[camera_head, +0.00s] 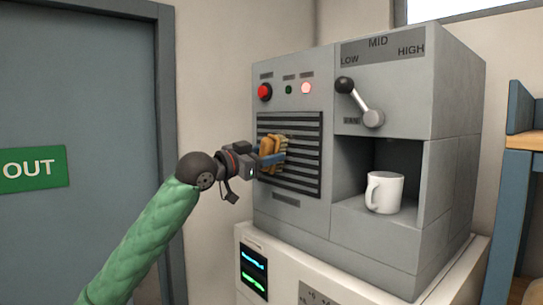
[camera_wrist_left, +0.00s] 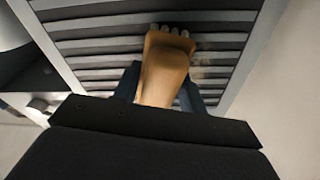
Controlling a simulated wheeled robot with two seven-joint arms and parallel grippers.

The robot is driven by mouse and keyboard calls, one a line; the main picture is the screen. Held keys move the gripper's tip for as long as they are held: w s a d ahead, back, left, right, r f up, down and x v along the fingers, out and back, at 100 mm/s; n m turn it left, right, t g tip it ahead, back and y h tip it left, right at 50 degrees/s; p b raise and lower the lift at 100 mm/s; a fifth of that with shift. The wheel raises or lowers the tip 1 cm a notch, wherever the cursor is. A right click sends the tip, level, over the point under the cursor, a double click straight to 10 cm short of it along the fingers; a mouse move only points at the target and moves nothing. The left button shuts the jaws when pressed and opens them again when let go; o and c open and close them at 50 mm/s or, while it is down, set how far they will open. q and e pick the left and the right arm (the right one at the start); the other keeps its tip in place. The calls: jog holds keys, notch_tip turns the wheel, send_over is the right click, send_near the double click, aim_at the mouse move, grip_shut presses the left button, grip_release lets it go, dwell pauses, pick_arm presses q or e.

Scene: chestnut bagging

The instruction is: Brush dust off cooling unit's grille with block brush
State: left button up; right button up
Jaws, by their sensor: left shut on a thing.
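The cooling unit (camera_head: 300,220) is a grey box with a dark slatted grille (camera_head: 305,130) on its front left face. My left gripper (camera_head: 266,162) is shut on the block brush (camera_head: 272,148), a wooden brush, at the left-middle part of the grille. In the left wrist view the brush (camera_wrist_left: 165,70) sits between the blue fingers, its bristle end at the grille slats (camera_wrist_left: 100,50). A faint tan smudge of dust (camera_wrist_left: 205,60) shows on the slats right of the brush. I cannot tell whether the bristles press on the slats. My right gripper is not in view.
A white mug (camera_head: 384,192) stands in the recess right of the grille. A lever (camera_head: 360,103) sticks out above it. A red button (camera_head: 265,92) and a lit lamp (camera_head: 307,88) sit above the grille. A blue shelf frame (camera_head: 512,200) stands at right.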

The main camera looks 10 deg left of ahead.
pick_arm(q)
jog(key=shift+w+a+r+p, duration=0.65)
jog(key=shift+w+a, duration=1.2)
jog(key=shift+a, duration=0.55)
jog(key=shift+s+d+p, duration=0.1)
jog(key=shift+s+d, duration=1.1)
jog(key=shift+d, duration=0.3)
jog(key=shift+s+d+p, duration=0.1)
jog(key=shift+s+d, duration=1.05)
jog(key=shift+d, duration=0.4)
jog(key=shift+s+d+p, duration=0.1)
jog(key=shift+s+d, duration=1.1)
jog(key=shift+d, duration=0.3)
jog(key=shift+a+r+p, duration=0.1)
jog(key=shift+r+p, duration=0.2)
jog(key=shift+r, duration=0.5)
jog(key=w+a, duration=0.7)
jog(key=a, duration=0.2)
